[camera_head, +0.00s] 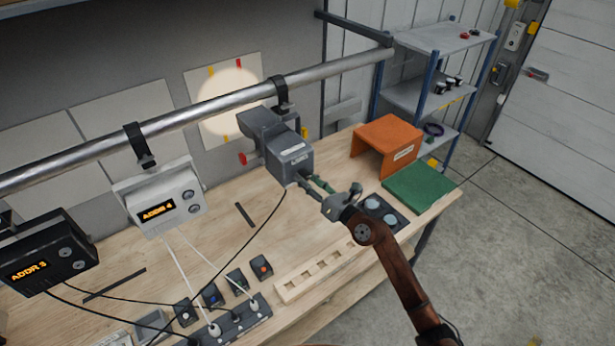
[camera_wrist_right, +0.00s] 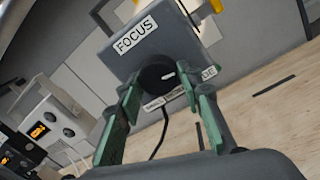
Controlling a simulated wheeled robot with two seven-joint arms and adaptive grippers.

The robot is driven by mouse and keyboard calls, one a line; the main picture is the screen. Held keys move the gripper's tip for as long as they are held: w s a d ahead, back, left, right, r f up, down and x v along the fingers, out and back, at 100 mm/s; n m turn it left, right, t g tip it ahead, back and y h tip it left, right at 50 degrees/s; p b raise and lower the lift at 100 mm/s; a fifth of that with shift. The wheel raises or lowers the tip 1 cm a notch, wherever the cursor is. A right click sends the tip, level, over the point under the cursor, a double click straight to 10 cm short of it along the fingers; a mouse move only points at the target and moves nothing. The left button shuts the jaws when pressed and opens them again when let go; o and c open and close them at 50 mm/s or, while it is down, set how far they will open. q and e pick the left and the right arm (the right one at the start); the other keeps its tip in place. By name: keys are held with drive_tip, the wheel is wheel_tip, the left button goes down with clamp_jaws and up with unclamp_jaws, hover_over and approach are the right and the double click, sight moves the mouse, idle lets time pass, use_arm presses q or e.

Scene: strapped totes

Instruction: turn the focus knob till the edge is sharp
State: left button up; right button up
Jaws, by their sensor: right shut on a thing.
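The grey lamp (camera_head: 285,148) hangs from the pipe and also shows in the right wrist view (camera_wrist_right: 165,40), with a FOCUS label above its black focus knob (camera_wrist_right: 157,77). A white mark shows on the knob face. My right gripper (camera_head: 308,184) reaches the lamp's near face. In the right wrist view its green-padded fingers (camera_wrist_right: 161,92) stand on both sides of the knob, shut on it. The lamp's pale round light spot (camera_head: 228,92) lies on a wall panel, partly behind the pipe; its edge looks a little soft. My left gripper is not in view.
The metal pipe (camera_head: 190,117) crosses above the wooden bench (camera_head: 225,230). A white ADDR 4 unit (camera_head: 160,200) and a black ADDR 3 unit (camera_head: 45,255) hang left of the lamp. An orange stand (camera_head: 390,138) and a green mat (camera_head: 420,187) lie to the right. Cables hang over the bench.

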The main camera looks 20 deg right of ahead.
drive_tip(key=o, duration=1.2)
drive_tip(key=shift+c, duration=0.2)
drive_tip(key=v, duration=1.2)
